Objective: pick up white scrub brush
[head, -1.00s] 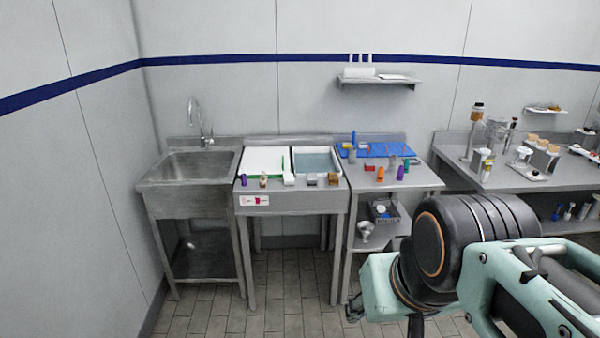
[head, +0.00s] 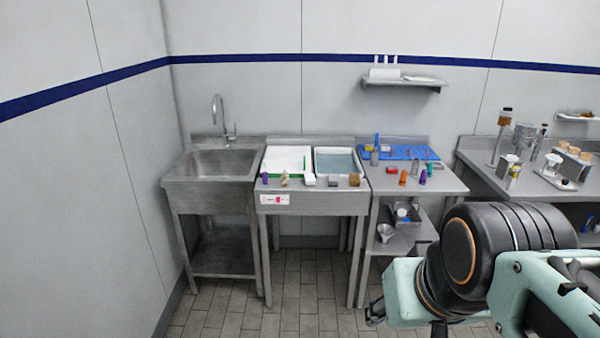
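A small white block-like item (head: 308,179) sits at the front edge of the middle steel table. It is the likeliest white scrub brush, but it is too small to make out bristles. It stands between a small tan item (head: 284,179) and a grey block (head: 333,181). My arm fills the lower right of the head view, well in front of the tables and far from the white item. A dark piece at my arm's end (head: 375,312) shows low in the view. Its fingers cannot be made out, so whether it is open or shut is unclear.
A steel sink (head: 215,165) stands left of the middle table. That table holds a white board (head: 287,158) and a water-filled basin (head: 335,162). The right table carries a blue mat (head: 400,152) and small coloured items. The tiled floor (head: 300,290) in front is clear.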

